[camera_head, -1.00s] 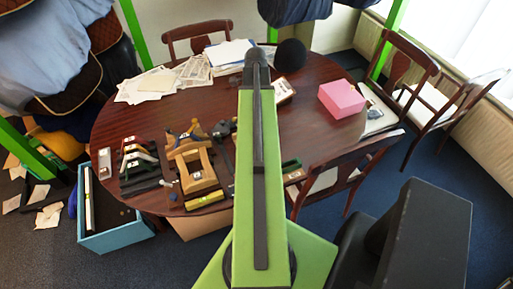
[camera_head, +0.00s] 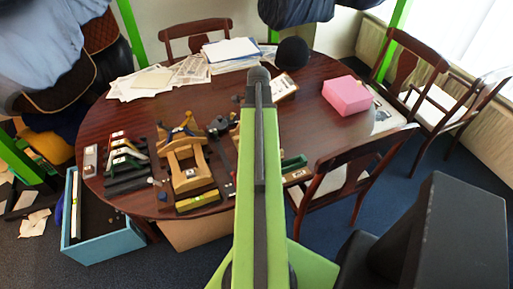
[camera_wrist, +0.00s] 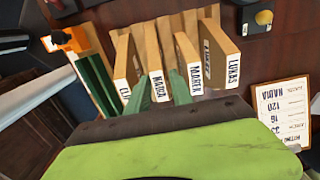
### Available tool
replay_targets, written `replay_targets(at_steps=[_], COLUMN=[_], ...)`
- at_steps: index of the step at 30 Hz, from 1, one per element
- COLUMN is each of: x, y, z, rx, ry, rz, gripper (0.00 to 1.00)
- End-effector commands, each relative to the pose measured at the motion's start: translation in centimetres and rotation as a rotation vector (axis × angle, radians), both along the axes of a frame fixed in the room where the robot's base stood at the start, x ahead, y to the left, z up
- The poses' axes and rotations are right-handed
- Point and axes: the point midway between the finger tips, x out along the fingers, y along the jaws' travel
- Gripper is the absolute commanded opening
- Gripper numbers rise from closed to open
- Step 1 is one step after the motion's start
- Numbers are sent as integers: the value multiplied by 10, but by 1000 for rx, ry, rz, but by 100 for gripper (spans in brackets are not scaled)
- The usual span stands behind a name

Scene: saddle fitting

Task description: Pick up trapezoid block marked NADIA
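The tan trapezoid block marked NADIA (camera_wrist: 157,84) stands on edge in a row in the wrist view, label toward me. A block whose label is partly hidden (camera_wrist: 122,80) is on its left. The blocks marked MAREK (camera_wrist: 190,65) and LUKAS (camera_wrist: 226,60) are on its right. My gripper (camera_wrist: 160,90) has a green finger on each side of the NADIA block's near end, with the fingers apart. I cannot tell whether they touch it. In the head view my arm hides this row and the fingertips.
A green-topped block (camera_wrist: 95,85) lies left of the row. A card reading NADIA (camera_wrist: 280,120) lies to the right; it also shows on the table (camera_head: 285,88). The table (camera_head: 230,120) also bears a pink box (camera_head: 347,95), papers and wooden tools. Chairs stand at right (camera_head: 350,175).

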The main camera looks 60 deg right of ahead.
Motion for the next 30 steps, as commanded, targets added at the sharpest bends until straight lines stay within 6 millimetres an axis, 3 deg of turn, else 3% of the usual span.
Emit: replay_targets(at_steps=[1,2,9,15,30], x=[0,0,0,0,0], y=[0,0,0,0,0], z=[-16,-17,-14,-14,-14], rx=[0,0,0,0,0], ry=[0,0,0,0,0], rz=[0,0,0,-1,-1], gripper=[27,27,26,0,0])
